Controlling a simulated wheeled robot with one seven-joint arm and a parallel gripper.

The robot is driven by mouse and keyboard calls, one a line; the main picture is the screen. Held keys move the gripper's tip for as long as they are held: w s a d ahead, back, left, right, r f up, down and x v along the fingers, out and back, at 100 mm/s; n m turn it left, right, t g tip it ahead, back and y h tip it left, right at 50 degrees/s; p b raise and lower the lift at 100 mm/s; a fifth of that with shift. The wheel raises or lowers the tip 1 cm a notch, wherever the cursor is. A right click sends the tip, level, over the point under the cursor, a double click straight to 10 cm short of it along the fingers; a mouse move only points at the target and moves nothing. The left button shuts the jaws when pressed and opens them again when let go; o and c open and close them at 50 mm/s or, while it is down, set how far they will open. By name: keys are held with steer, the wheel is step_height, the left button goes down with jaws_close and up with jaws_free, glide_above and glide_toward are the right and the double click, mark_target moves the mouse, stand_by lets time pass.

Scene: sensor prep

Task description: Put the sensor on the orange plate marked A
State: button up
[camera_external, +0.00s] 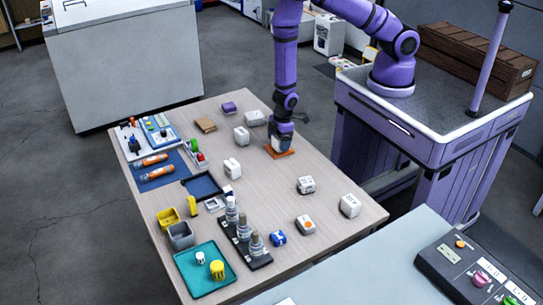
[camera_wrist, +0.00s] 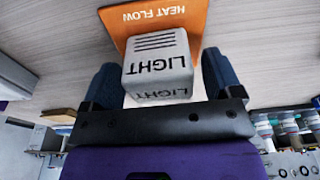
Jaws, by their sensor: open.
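A white box-shaped sensor (camera_wrist: 157,60) marked LIGHT rests on or just over an orange plate (camera_wrist: 165,18). The plate's visible label reads HEAT FLOW; I see no letter A on it. In the external view the orange plate (camera_external: 289,153) lies on the table under my gripper (camera_external: 280,144). In the wrist view my gripper (camera_wrist: 158,68) has its two dark blue fingers on either side of the sensor. The jaws are open, and a small gap shows beside the sensor. Part of the plate is hidden behind the sensor.
Several other white boxes stand on the wooden table (camera_external: 270,205), one nearby (camera_external: 241,135) and one toward the front (camera_external: 305,225). A black rack (camera_external: 262,261) with grey bottles and a teal tray (camera_external: 190,277) are at the front left. The table around the plate is mostly clear.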

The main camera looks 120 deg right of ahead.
steer(key=r, duration=0.3)
steer(key=s+r, duration=0.1)
steer(key=r, duration=0.7)
steer(key=shift+s+r, duration=0.15)
steer(key=shift+s, duration=0.15)
steer(key=s+a+r+t+h, duration=0.1)
steer(key=s+a+r, duration=0.1)
steer(key=r, duration=1.1)
steer(key=s+a+r+t, duration=0.1)
steer(key=s+a+r, duration=0.15)
steer(key=r, duration=1.15)
steer(key=s+a+r, duration=0.3)
steer(key=s+r, duration=0.4)
steer(key=s, duration=0.2)
steer(key=s+a+r+t+y, duration=0.1)
steer(key=s+a+r, duration=0.2)
steer(key=s+r, duration=0.4)
steer(key=s, duration=0.3)
steer(key=shift+a+r, duration=0.2)
steer(key=shift+a, duration=0.1)
